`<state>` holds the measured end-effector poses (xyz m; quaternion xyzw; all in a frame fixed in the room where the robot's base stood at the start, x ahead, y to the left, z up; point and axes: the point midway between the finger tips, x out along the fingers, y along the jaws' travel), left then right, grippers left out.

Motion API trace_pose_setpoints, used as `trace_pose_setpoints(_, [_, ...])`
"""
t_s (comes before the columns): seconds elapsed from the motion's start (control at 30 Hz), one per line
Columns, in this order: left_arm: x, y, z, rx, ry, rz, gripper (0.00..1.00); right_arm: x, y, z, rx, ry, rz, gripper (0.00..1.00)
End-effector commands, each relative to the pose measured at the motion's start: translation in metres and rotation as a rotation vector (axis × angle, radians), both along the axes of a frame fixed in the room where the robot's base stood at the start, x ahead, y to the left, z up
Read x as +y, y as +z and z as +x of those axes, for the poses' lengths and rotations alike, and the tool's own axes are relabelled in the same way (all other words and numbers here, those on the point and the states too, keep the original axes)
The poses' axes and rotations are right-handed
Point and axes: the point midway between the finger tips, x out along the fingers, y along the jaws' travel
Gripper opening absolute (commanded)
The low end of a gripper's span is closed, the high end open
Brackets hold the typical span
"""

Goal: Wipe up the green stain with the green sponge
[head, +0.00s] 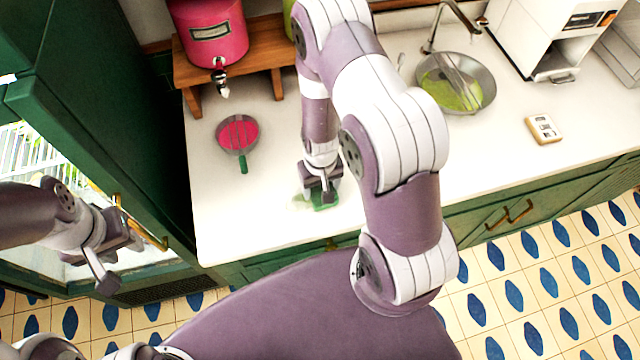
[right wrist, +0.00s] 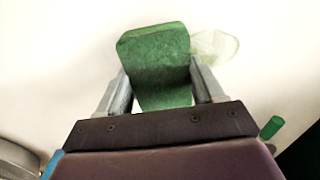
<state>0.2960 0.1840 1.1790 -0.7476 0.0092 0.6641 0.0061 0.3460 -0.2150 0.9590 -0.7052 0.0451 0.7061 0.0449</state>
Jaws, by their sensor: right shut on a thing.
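The green sponge (head: 327,204) is on the white counter near its front edge. In the right wrist view the sponge (right wrist: 155,62) stands out between the two fingers. My right gripper (head: 321,193) points down and is shut on it. The stain (head: 298,204) is a faint pale green smear on the counter, just left of the sponge in the head view. In the right wrist view the stain (right wrist: 216,46) lies beside the sponge's right edge, and part may be hidden under it. My left gripper (head: 118,262) is open and empty at the left, off the counter.
A red-filled round pan (head: 238,134) with a green handle lies left of my right gripper. A pink dispenser (head: 210,35) stands on a wooden shelf (head: 262,78) behind. The counter around the stain is clear.

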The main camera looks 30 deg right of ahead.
Motion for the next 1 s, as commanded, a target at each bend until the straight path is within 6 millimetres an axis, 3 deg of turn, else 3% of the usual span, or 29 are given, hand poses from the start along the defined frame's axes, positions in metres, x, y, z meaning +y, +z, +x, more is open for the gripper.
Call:
trace_pose_setpoints(0.1, [0.000,0.016,0.000,0.000,0.000,0.000,0.40,0.000,0.022,0.001,-0.003,0.000,0.000,0.34])
trace_pose_setpoints(0.7, [0.000,0.069,0.000,0.000,0.000,0.000,0.40,0.000,0.074,0.001,-0.001,0.003,0.000,0.34])
trace_pose_setpoints(1.0, [0.000,0.073,0.000,0.000,0.000,0.000,0.40,0.000,0.078,0.001,-0.001,0.004,0.000,0.34])
